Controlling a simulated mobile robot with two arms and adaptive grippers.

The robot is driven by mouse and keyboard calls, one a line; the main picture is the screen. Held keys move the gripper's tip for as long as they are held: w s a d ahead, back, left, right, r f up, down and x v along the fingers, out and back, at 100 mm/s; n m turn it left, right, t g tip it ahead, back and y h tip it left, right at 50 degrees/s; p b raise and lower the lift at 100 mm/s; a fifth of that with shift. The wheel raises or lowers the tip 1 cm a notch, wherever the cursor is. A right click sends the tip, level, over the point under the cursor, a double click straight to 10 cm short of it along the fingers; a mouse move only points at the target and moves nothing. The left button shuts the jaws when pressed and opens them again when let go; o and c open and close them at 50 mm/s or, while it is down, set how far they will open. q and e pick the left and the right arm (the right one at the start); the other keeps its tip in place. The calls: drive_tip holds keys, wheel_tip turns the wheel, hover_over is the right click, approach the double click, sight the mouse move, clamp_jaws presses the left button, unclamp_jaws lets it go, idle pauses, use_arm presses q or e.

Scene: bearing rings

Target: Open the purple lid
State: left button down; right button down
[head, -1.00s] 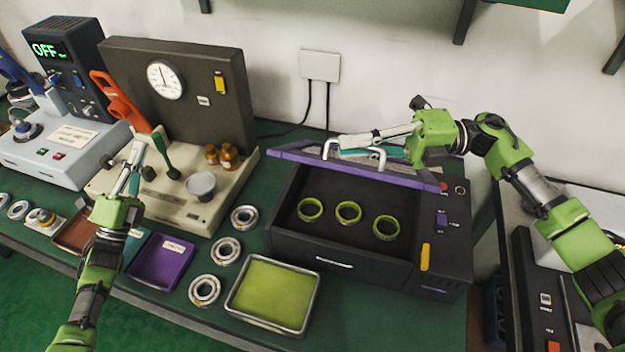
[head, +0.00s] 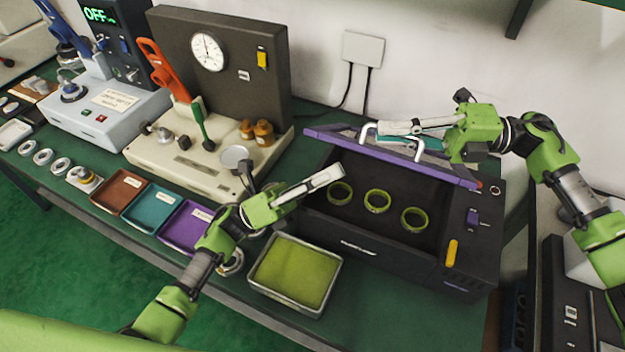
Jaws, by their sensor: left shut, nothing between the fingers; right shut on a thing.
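The purple lid (head: 455,177) is raised on the black box (head: 345,243), tilted up along its back edge, so the dark inside shows. My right gripper (head: 385,128) is at the lid's white handle (head: 418,150), shut on it. Three yellow-green rings, at left (head: 340,193), middle (head: 377,201) and right (head: 414,218), lie inside the box.
A metal tray with a green pad (head: 338,270) stands in front of the box. Brown (head: 119,190), teal (head: 152,207) and purple (head: 185,226) trays lie to the left. A press with a gauge (head: 208,52) stands behind. My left arm hides some steel rings.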

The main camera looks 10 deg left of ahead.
use_arm(q)
drive_tip(key=x, duration=0.3)
drive_tip(key=shift+w+d+r, duration=0.1)
drive_tip(key=shift+d+r, duration=0.15)
use_arm(e)
drive_tip(key=shift+f, duration=0.15)
use_arm(q)
drive_tip(key=shift+w+d+r, duration=0.1)
drive_tip(key=shift+w+r, duration=0.15)
drive_tip(key=shift+r, duration=0.2)
drive_tip(key=shift+w+r, duration=0.25)
drive_tip(key=shift+r, duration=0.2)
use_arm(e)
drive_tip(key=shift+s+a+f, duration=0.1)
drive_tip(key=shift+f, duration=0.05)
drive_tip(key=c, duration=2.4)
unclamp_jaws()
drive_tip(key=shift+c, duration=0.2)
use_arm(q)
drive_tip(key=shift+r, duration=0.1)
